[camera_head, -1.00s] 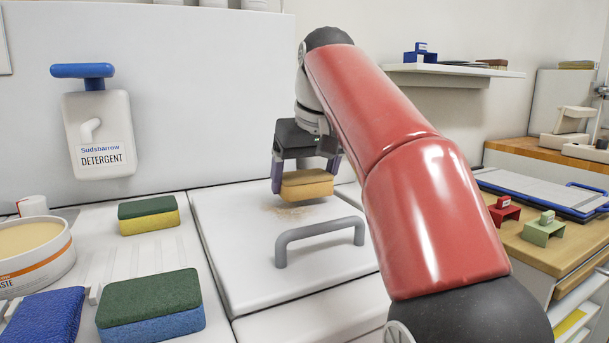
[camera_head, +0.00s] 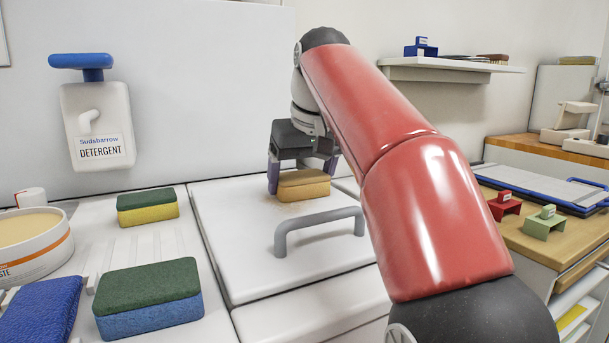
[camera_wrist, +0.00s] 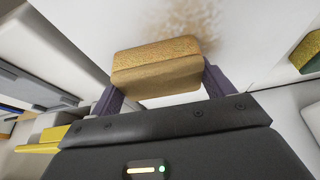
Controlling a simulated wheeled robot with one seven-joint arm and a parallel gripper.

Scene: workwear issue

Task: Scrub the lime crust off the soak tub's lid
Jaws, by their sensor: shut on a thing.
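The soak tub's lid (camera_head: 235,240) is a white panel with a grey bar handle (camera_head: 318,226) across its front part. A brownish lime crust (camera_wrist: 190,25) marks the lid; in the head view only a faint edge of it (camera_head: 285,210) shows beside the sponge. My gripper (camera_head: 302,178) is shut on a tan sponge (camera_head: 303,185), which also shows between the purple fingers in the wrist view (camera_wrist: 157,68). The sponge is low over the crust at the lid's back; I cannot tell for certain whether it touches.
A green-and-yellow sponge (camera_head: 148,207), a green-and-blue sponge (camera_head: 149,300), a blue cloth-like block (camera_head: 42,312) and a paste tub (camera_head: 32,262) stand left of the lid. A detergent dispenser (camera_head: 98,125) hangs on the back panel. The handle stands up in front of my gripper.

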